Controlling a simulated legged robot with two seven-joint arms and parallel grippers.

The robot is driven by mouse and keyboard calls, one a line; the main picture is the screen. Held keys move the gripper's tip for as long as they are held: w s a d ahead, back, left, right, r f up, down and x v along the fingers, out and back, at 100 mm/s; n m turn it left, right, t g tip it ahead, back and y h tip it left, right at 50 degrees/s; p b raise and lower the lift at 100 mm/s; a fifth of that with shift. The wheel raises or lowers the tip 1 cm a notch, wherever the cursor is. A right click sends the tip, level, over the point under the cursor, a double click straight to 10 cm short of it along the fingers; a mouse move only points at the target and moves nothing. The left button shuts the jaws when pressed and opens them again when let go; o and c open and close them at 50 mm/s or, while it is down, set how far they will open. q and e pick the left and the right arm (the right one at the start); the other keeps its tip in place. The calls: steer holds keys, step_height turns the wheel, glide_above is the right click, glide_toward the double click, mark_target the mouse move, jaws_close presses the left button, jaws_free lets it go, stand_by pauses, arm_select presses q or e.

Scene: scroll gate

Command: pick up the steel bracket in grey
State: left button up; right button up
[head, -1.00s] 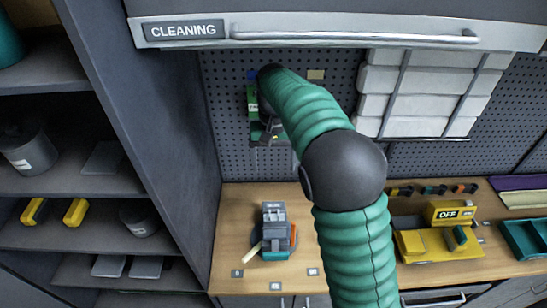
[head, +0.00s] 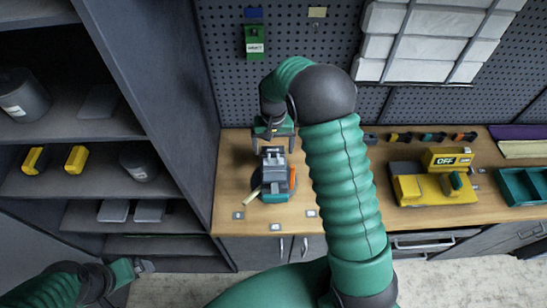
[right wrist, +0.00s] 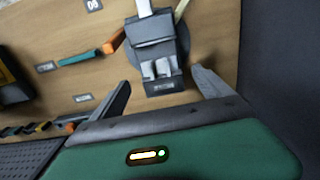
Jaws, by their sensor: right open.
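A grey, blocky steel piece (head: 273,160), which looks like the bracket, stands on the wooden workbench (head: 235,185) with teal, orange and cream parts beside it. In the right wrist view the grey piece (right wrist: 155,50) shows a dark body and two pale stubs at its near end. My right gripper (head: 273,146) is open and empty, just behind and above the grey piece. In the right wrist view its fingers (right wrist: 165,85) are spread to either side of the near end, not closed on it. My left gripper (head: 140,267) is low at the left; its jaw state is unclear.
A tall dark cabinet side (head: 165,100) borders the bench at left. A yellow unit marked OFF (head: 425,187) and a teal tray (head: 525,187) stand to the right. A green box (head: 255,42) hangs on the pegboard behind. Small tags lie along the bench front.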

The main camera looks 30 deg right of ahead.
mark_target(273, 160)
step_height(273, 160, down, 5)
steer(key=shift+s+p, duration=0.1)
steer(key=shift+p, duration=1.15)
steer(key=shift+f, duration=0.3)
steer(key=shift+r, duration=0.1)
steer(key=c, duration=1.9)
